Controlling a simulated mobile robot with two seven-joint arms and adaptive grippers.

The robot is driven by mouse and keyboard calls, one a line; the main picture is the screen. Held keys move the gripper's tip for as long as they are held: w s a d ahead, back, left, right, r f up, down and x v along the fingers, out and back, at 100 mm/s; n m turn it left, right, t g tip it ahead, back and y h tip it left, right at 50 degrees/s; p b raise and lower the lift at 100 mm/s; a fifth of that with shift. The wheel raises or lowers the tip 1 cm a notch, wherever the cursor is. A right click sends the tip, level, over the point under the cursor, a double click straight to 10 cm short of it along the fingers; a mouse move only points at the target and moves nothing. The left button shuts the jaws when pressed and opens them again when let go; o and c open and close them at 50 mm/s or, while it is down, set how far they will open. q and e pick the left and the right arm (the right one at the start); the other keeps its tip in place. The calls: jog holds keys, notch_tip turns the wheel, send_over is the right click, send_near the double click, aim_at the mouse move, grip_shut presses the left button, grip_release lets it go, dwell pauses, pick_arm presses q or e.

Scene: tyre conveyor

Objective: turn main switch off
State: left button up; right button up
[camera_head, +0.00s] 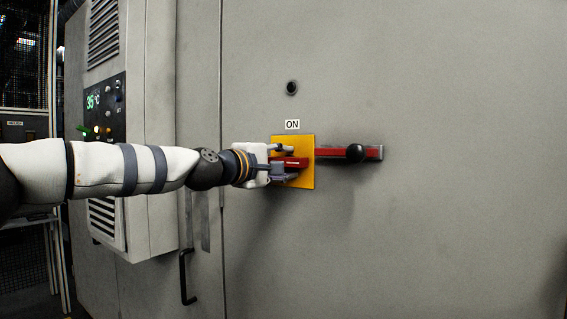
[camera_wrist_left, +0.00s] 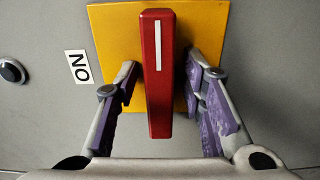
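The main switch is a red handle (camera_head: 291,162) on a yellow square plate (camera_head: 306,144), with an "ON" label (camera_head: 292,125) just above the plate. My left gripper (camera_head: 283,161) reaches in from the left and is at the switch. In the left wrist view, the red handle (camera_wrist_left: 158,95) with a white stripe stands between the two fingers of the left gripper (camera_wrist_left: 160,78). A narrow gap shows on each side, so the fingers are open around the handle. The "ON" label (camera_wrist_left: 77,66) lies sideways there. My right gripper is in neither view.
A red bar with a black knob (camera_head: 355,153) is on the grey cabinet door (camera_head: 450,240), right of the plate. A round black lock (camera_head: 291,88) is above. A control box (camera_head: 148,70) with a green display and a black door handle (camera_head: 183,277) are to the left.

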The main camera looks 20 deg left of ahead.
pick_arm(q)
jog(key=v, duration=1.2)
